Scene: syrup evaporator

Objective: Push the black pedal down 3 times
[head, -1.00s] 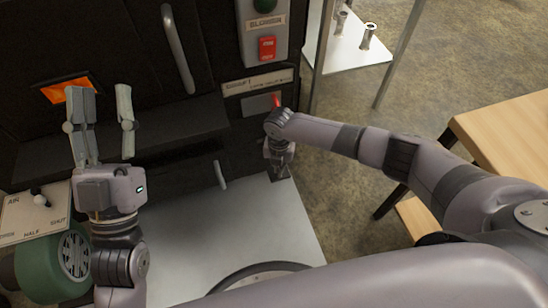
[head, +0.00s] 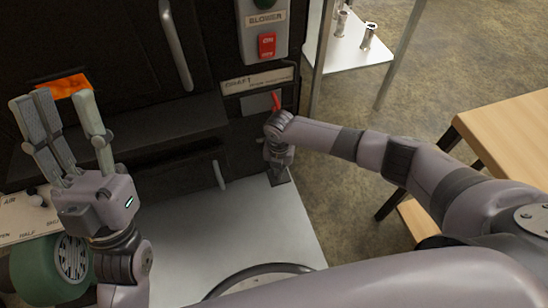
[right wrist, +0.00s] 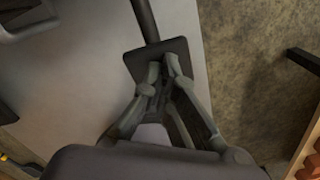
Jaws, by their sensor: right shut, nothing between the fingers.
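The black pedal (head: 281,178) is a dark flat pad low at the front of the black machine, above the pale floor plate. In the right wrist view the pedal (right wrist: 139,62) is a square pad on a dark arm. My right gripper (head: 279,167) points down at it; in the right wrist view its closed fingertips (right wrist: 163,66) are over the pad and hide part of it. I cannot tell whether they touch or how far down the pedal is. My left gripper (head: 62,105) is open and empty, fingers up, at the left.
A blower box with a red switch (head: 267,45) is on the machine, above a draft label (head: 258,81) and red pointer (head: 277,100). A green round-faced unit (head: 38,272) stands lower left. A wooden table (head: 510,130) is at right.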

